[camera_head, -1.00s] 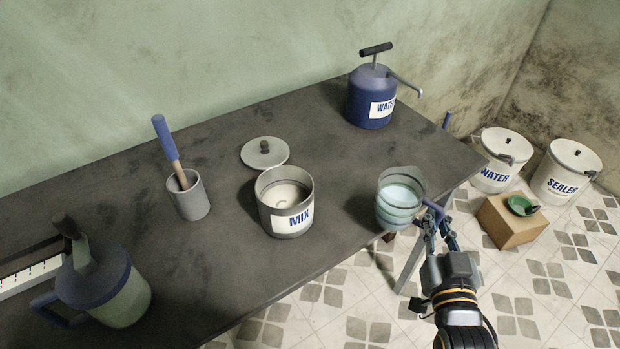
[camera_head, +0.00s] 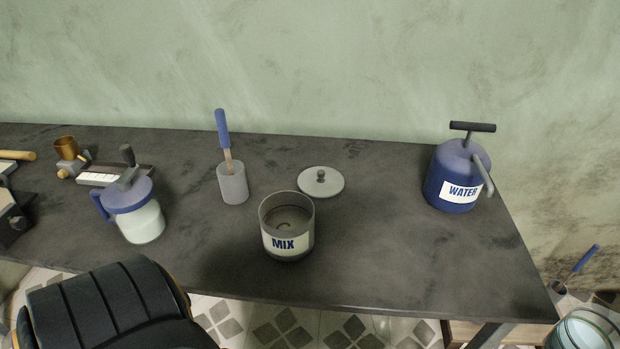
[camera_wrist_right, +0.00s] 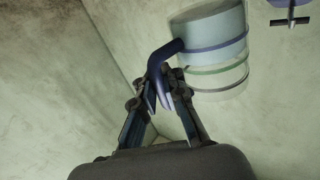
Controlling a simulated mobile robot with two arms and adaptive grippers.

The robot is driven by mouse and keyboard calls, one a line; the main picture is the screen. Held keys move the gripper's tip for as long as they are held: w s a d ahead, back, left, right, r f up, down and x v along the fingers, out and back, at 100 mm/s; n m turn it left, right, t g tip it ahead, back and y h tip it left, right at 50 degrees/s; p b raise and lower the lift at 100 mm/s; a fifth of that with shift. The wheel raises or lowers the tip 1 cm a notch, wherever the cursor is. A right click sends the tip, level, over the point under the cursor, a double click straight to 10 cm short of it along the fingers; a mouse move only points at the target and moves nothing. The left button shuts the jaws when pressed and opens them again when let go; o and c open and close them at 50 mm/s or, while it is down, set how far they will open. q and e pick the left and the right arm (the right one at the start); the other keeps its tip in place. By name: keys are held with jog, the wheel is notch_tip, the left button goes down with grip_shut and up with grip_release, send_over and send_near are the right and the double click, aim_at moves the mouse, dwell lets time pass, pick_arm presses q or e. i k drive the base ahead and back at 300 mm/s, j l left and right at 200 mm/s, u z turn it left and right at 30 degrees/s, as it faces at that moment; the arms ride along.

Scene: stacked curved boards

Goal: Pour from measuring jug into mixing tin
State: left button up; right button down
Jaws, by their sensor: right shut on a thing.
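The mixing tin (camera_head: 287,246), a grey open pot with a MIX label, stands upright on the dark table near its front edge. Its inside looks dark, with a small curved mark at the bottom. The clear measuring jug (camera_head: 583,333), with coloured bands, is cut off at the bottom right corner, apart from the tin. In the right wrist view the jug (camera_wrist_right: 218,68) holds pale blue liquid, and my right gripper (camera_wrist_right: 166,98) is shut on its dark blue handle. The right gripper is out of the head view. My left gripper shows in neither view.
A grey lid (camera_head: 321,184) lies behind the tin. A grey cup (camera_head: 233,186) holds a blue-handled tool to the left. A blue-topped pitcher (camera_head: 143,223) stands further left, a blue WATER can (camera_head: 450,182) at the right. The table between tin and can is clear.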

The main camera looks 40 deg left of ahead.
aim_at(287, 218)
jog(key=l+u, duration=0.3)
jog(key=u, duration=0.15)
jog(key=i+l+u, duration=0.1)
jog(key=l+u, duration=0.3)
jog(key=j, duration=0.1)
